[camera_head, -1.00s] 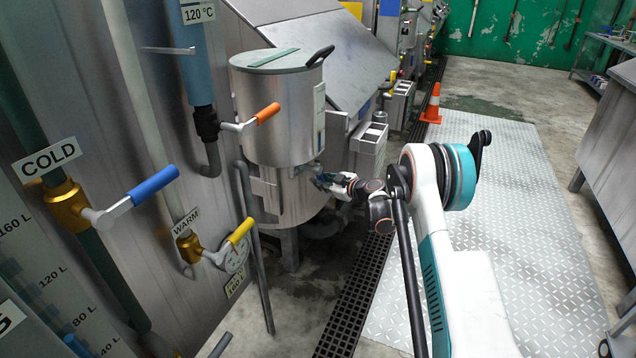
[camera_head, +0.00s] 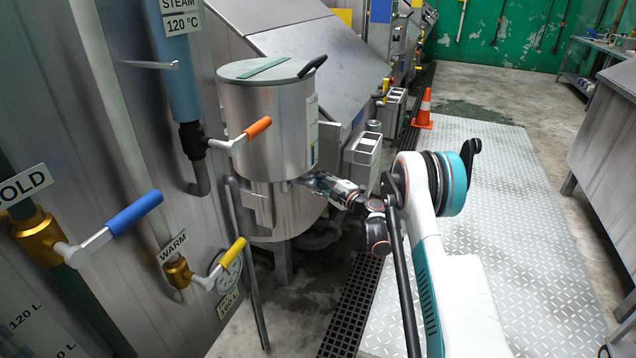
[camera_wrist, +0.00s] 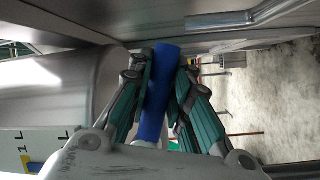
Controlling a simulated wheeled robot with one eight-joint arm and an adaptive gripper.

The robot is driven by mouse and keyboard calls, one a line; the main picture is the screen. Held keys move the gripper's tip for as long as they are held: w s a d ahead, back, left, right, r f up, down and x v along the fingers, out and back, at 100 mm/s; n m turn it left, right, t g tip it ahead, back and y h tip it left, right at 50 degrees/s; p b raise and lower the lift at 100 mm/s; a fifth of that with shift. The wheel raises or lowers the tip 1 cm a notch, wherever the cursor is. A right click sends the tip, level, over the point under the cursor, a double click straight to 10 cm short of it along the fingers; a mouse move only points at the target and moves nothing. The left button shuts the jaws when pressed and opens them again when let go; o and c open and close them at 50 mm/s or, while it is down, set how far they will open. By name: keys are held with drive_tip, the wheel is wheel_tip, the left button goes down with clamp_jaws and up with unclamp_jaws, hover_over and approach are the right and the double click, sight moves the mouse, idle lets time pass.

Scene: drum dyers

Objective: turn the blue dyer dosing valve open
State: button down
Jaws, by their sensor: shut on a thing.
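The dosing valve's blue handle (camera_wrist: 157,95) stands between the teal finger pads of my gripper (camera_wrist: 163,72) in the wrist view. The pads are closed against both sides of it. In the head view my gripper (camera_head: 312,183) is at the lower right side of the steel dosing tank (camera_head: 265,130), just under its wider upper part. The valve is hidden behind the gripper there. I cannot tell the valve's exact angle.
On the left wall are a blue-handled COLD valve (camera_head: 134,213), a yellow-handled WARM valve (camera_head: 233,250) and an orange-handled STEAM valve (camera_head: 258,128). A thin pipe (camera_head: 248,265) stands before the tank. A floor grate (camera_head: 350,310) and an open metal plate (camera_head: 500,210) lie right.

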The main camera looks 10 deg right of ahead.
drive_tip(key=shift+r+n, duration=0.2)
drive_tip(key=shift+n, duration=0.2)
drive_tip(key=c, duration=1.4)
unclamp_jaws()
drive_tip(key=shift+c, duration=0.2)
drive_tip(key=shift+d, duration=0.1)
drive_tip(key=v, duration=1.2)
drive_tip(key=shift+f, duration=0.2)
